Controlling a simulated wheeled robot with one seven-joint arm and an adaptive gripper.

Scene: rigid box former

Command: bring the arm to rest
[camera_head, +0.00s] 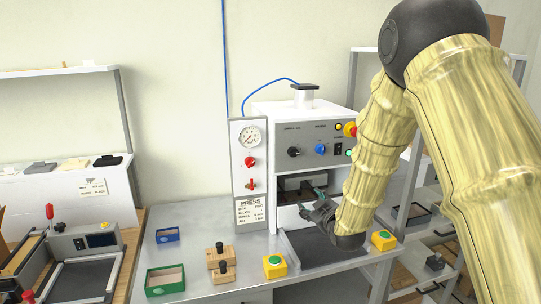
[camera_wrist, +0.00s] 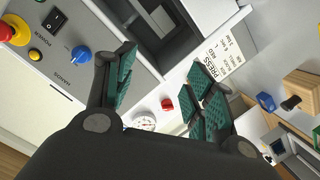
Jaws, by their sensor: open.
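My gripper (camera_head: 318,212) is in front of the press (camera_head: 301,130), over the dark tray plate (camera_head: 305,246) at its foot. In the wrist view my gripper (camera_wrist: 165,95) shows two teal-padded fingers spread apart with nothing between them. It is open and empty. The arm reaches in from the right of the head view and bends down toward the press opening. Whether the fingertips touch the press front cannot be told.
Two green buttons on yellow boxes (camera_head: 274,265) (camera_head: 383,240) flank the tray plate. Wooden blocks with knobs (camera_head: 221,265), a green box (camera_head: 165,281) and a blue box (camera_head: 167,235) stand left on the grey table (camera_head: 200,250). A gauge panel (camera_head: 249,170) adjoins the press. Shelving stands right.

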